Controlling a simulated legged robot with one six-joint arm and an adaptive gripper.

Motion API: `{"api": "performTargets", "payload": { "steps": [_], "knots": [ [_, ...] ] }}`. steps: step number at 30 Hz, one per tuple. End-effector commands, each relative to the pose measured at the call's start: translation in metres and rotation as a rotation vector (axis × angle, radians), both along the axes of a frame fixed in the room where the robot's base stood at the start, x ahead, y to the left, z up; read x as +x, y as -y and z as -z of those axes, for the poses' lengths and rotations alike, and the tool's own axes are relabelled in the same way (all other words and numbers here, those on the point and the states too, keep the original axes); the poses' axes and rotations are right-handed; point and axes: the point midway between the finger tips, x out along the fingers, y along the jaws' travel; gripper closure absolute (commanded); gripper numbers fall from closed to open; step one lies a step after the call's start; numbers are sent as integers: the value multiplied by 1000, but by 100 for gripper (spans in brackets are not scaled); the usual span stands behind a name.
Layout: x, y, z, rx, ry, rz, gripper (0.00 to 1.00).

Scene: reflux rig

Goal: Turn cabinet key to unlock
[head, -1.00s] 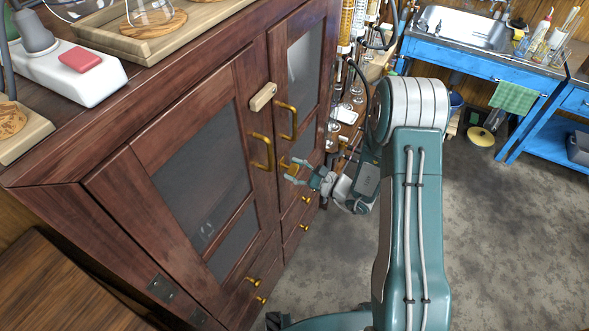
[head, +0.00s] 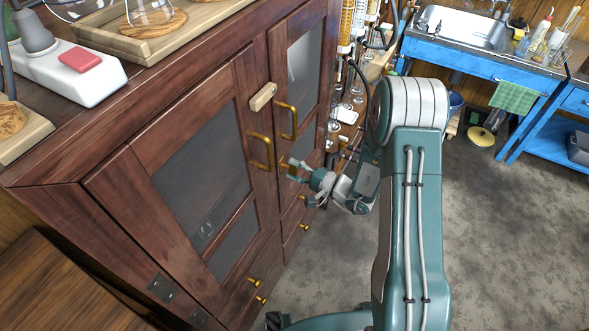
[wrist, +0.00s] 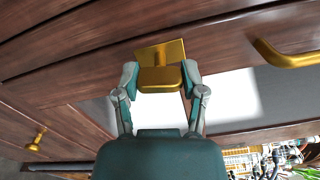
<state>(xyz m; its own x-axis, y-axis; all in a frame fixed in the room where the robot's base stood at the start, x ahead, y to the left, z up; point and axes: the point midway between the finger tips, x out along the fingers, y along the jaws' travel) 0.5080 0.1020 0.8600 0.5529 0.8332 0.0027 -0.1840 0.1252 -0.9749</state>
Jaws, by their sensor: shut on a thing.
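The brass key (wrist: 159,79) shows in the wrist view as a wide, flat bow in front of a brass lock plate (wrist: 165,50). My gripper (wrist: 159,82) is shut on the bow, one finger at each side. In the head view my gripper (head: 297,171) is at the right door of the dark wooden cabinet (head: 120,185), below the brass handles. The brass at the lock (head: 283,162) is just visible there, and the fingers mostly hide the key. Both cabinet doors look closed. I cannot tell how far the key is turned.
Brass door handles (head: 263,152) stick out near the lock; one also shows in the wrist view (wrist: 288,57). Glassware (head: 345,95) stands beyond the cabinet. The floor (head: 500,240) at right is clear.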

Motion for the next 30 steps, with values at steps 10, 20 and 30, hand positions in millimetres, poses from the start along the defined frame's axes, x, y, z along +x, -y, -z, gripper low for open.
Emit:
{"api": "performTargets", "payload": {
  "steps": [10, 20, 30],
  "knots": [
    [-1, -1, 3, -107, 149, -1, 94],
    [-1, -1, 4, -137, 191, -1, 94],
    [-2, -1, 5, -138, 189, -3, 94]
  ]
}}
